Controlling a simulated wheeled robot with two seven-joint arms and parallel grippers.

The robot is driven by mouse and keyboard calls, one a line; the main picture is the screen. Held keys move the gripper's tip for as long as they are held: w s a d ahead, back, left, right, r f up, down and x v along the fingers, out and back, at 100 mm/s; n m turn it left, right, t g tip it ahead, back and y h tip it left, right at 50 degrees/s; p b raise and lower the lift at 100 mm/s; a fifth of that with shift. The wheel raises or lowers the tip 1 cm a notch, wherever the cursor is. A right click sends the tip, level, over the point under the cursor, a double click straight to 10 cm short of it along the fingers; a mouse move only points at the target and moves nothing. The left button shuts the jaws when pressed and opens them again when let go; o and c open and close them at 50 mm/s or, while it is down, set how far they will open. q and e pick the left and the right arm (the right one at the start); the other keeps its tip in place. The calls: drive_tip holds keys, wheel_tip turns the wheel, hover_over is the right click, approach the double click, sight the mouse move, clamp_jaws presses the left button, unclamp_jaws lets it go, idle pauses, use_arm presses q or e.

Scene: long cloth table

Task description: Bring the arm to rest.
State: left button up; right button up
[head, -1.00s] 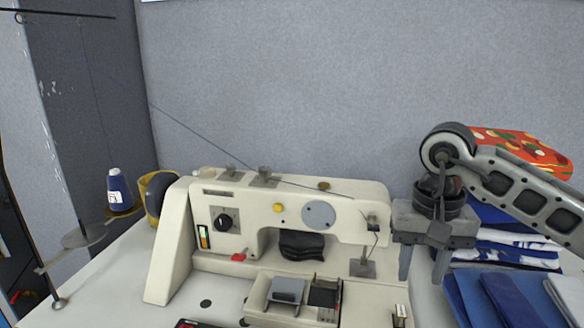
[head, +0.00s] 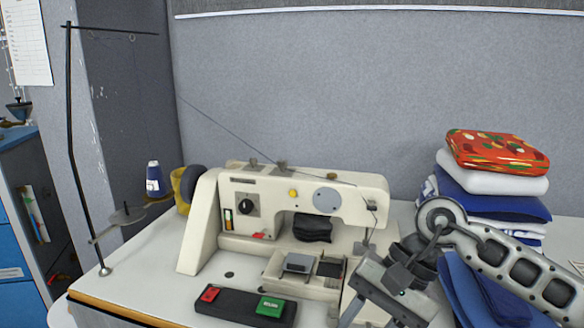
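My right arm comes in from the right edge. Its grey gripper (head: 382,317) points down and to the left, in front of the right end of the white sewing machine (head: 285,205). Its fingers stand apart with nothing seen between them; the tips run close to or past the bottom edge of the picture. My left arm and gripper are not in view.
A box with red and green buttons (head: 240,306) lies at the table's front. A folded cloth stack with a red patterned piece (head: 495,152) stands behind my arm; blue cloth (head: 462,290) lies nearer. A thread stand (head: 72,150) rises at left.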

drive_tip(key=s+a+r+m+t+y, duration=0.25)
drive_tip(key=a+m+y, duration=0.35)
drive_tip(key=m+y, duration=0.3)
drive_tip(key=s+a+r+m+t+y, duration=0.15)
drive_tip(key=a+r+m+y, duration=0.25)
drive_tip(key=a+m+y, duration=0.45)
drive_tip(key=w+d+f+n+t+h, duration=0.2)
drive_tip(key=d+f+n+t+h, duration=0.55)
drive_tip(key=n, duration=1.05)
drive_tip(key=w+d+f+n+t+h, duration=0.2)
drive_tip(key=d+f+n+t+h, duration=0.6)
drive_tip(key=n, duration=1)
drive_tip(key=s+d+f+m+g+h, duration=0.1)
drive_tip(key=s+f+m+g+h, duration=0.1)
drive_tip(key=s+f+m, duration=0.3)
drive_tip(key=s+d+f+m+g+h, duration=0.2)
drive_tip(key=s+f+m+g+h, duration=0.1)
drive_tip(key=f, duration=0.5)
drive_tip(key=s+m+g, duration=0.1)
drive_tip(key=s+m, duration=0.1)
drive_tip(key=m, duration=0.1)
drive_tip(key=shift+s+d+f, duration=0.25)
drive_tip(key=shift+s, duration=0.15)
drive_tip(key=shift+d+g, duration=0.1)
drive_tip(key=shift+g, duration=0.15)
